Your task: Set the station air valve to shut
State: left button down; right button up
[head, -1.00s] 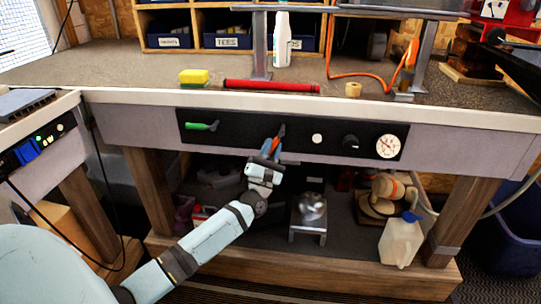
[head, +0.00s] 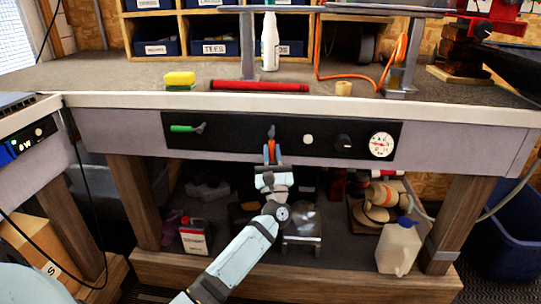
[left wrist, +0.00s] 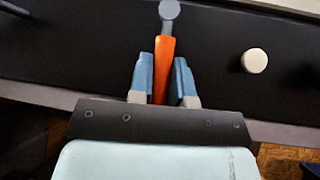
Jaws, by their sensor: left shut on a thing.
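A black panel (head: 228,139) on the bench front carries a lever valve with an orange handle (head: 271,148). The handle hangs straight down from its grey pivot. My left gripper (head: 271,159) is shut on this orange handle from below. In the left wrist view the orange handle (left wrist: 164,62) stands between the two blue fingers of my left gripper (left wrist: 162,78), its pivot above them. A second lever with a green handle (head: 182,128) lies level at the panel's left end. No label names either valve legibly. My right gripper is not in view.
Right of the orange handle are a pale button (head: 308,139), a black knob (head: 343,142) and a gauge (head: 381,145). Below, the shelf holds a white jug (head: 398,248) and a metal block (head: 303,226). A red tube (head: 260,86) lies on the benchtop.

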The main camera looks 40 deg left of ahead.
pick_arm(q)
jog(key=c, duration=1.1)
grip_release()
jog(key=p+v, duration=0.2)
jog(key=v, duration=1.1)
jog(key=shift+s+d+f, duration=0.2)
jog(key=shift+d+f, duration=0.05)
jog(key=shift+r, duration=0.1)
